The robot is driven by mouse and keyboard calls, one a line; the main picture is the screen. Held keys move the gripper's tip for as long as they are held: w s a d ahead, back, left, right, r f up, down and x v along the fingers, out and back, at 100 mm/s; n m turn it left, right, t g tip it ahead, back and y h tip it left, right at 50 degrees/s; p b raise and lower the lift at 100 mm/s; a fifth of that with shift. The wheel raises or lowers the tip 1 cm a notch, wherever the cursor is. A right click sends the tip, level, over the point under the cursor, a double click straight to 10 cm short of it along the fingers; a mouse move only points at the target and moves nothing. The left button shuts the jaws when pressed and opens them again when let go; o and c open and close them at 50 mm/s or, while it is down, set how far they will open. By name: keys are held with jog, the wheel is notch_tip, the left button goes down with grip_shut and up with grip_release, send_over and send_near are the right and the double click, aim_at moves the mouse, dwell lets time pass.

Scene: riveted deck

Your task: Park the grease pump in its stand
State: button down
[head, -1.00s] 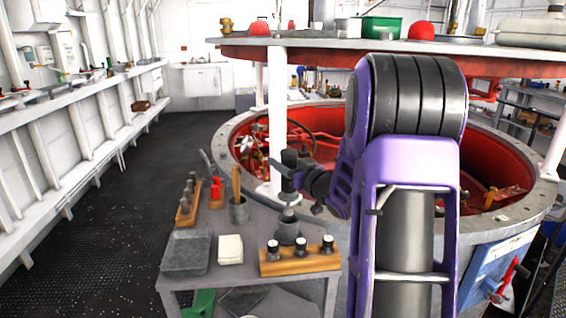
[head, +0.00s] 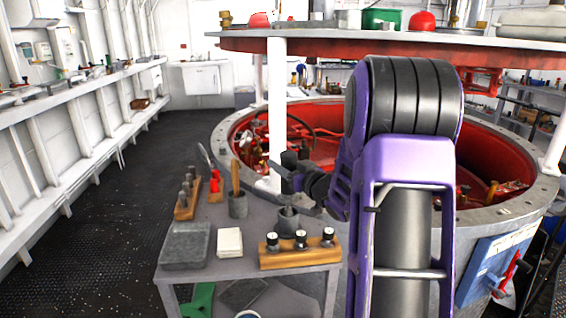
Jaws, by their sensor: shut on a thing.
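The grease pump (head: 289,160) is a dark upright cylinder above the workbench. My gripper (head: 291,182) reaches in from the right and is shut on it around its middle. The stand (head: 287,220) is a dark grey cup on the bench, behind the wooden block. The pump is in line with the stand, and its lower end is at or inside the stand's mouth. I cannot tell how deep it sits. My arm covers the area to the right.
On the grey workbench (head: 205,266) are a wooden block with black-capped pieces (head: 300,260), a white pad (head: 229,242), a grey tray (head: 185,245), a cup with a wooden handle (head: 238,206) and a wooden rack (head: 187,205). A round red-lined pit (head: 245,140) lies behind.

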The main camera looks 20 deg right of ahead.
jog(key=shift+f, duration=2.15)
jog(key=shift+c, duration=1.2)
grip_release()
jog(key=shift+f, duration=0.1)
notch_tip(320, 180, up, 10)
jog(key=p, duration=0.2)
